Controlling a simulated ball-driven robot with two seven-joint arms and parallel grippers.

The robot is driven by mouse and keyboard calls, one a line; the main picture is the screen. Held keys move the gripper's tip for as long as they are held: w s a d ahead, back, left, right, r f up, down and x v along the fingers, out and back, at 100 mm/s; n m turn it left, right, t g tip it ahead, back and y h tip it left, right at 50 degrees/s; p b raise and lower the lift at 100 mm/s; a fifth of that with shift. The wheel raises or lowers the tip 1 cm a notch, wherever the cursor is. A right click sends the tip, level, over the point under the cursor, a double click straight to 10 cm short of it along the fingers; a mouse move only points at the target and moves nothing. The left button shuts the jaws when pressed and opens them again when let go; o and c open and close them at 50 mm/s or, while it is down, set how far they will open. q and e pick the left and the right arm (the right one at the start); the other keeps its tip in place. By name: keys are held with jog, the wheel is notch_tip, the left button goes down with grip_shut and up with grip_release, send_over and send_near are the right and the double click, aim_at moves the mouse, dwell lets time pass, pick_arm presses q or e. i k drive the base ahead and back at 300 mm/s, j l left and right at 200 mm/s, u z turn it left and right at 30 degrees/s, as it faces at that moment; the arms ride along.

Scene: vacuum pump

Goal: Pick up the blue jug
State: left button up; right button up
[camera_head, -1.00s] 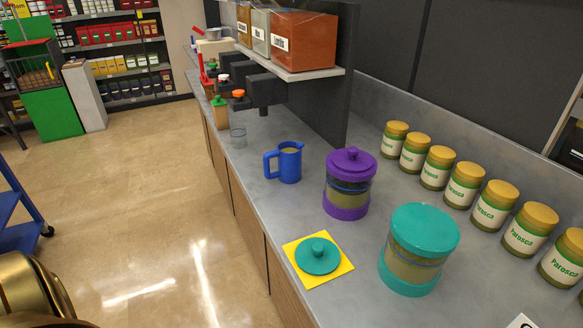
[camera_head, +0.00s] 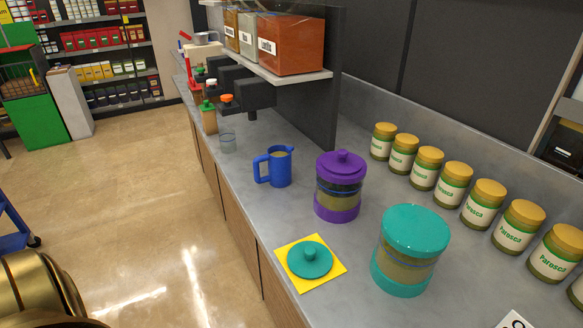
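The blue jug (camera_head: 279,168) stands upright on the grey counter (camera_head: 222,174), with its handle to the left. Nothing touches it. A purple-lidded canister (camera_head: 339,187) stands just to its right and nearer. Neither of my grippers can be made out in the head view, so I cannot see whether they are open or shut.
A teal-lidded canister (camera_head: 410,250) and a teal lid (camera_head: 310,260) on a yellow square (camera_head: 288,272) are nearer on the counter. Several yellow-lidded jars (camera_head: 455,183) line the back. Open floor (camera_head: 120,200) lies left.

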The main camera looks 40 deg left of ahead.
aim_at(279, 157)
jog(key=j+z, duration=0.35)
jog(key=j, duration=0.2)
jog(key=j+z, duration=0.35)
jog(key=j, duration=0.7)
jog(key=k+j+z, duration=0.1)
jog(key=j, duration=0.85)
jog(key=k+j+z, duration=0.1)
jog(key=j, duration=0.4)
jog(key=k+j, duration=0.1)
jog(key=j, duration=0.35)
jog(key=k+j+z, duration=0.1)
jog(key=j, duration=0.4)
